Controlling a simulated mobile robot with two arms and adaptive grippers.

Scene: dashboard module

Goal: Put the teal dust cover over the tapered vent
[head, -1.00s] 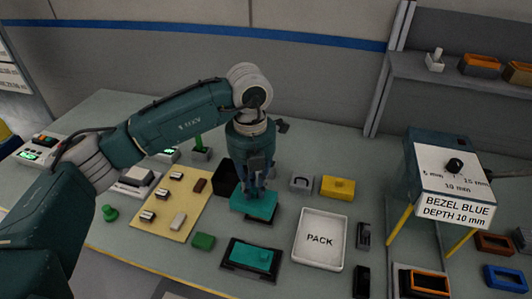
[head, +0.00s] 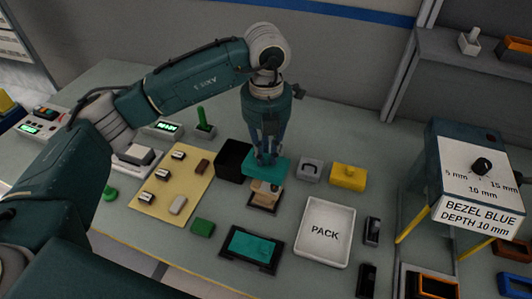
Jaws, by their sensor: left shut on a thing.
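My left gripper (head: 266,157) points down and is shut on the teal dust cover (head: 267,168). The gripper's fingers hide part of its top. A small tan piece with dark edges and a raised part (head: 264,196) sits just in front of the cover in the picture. It may be the tapered vent, but it is too small to be sure. The cover's lower edge overlaps it in the picture, and I cannot tell whether they touch. A flat teal area in a black frame (head: 251,247) lies nearer the front. My right gripper is out of view.
A black open box (head: 233,158) stands left of the cover. A grey piece (head: 309,169) and a yellow block (head: 348,177) stand right. A white PACK tray (head: 324,232) and a green block (head: 203,227) lie nearer. A tan mat (head: 158,208) holds several small parts.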

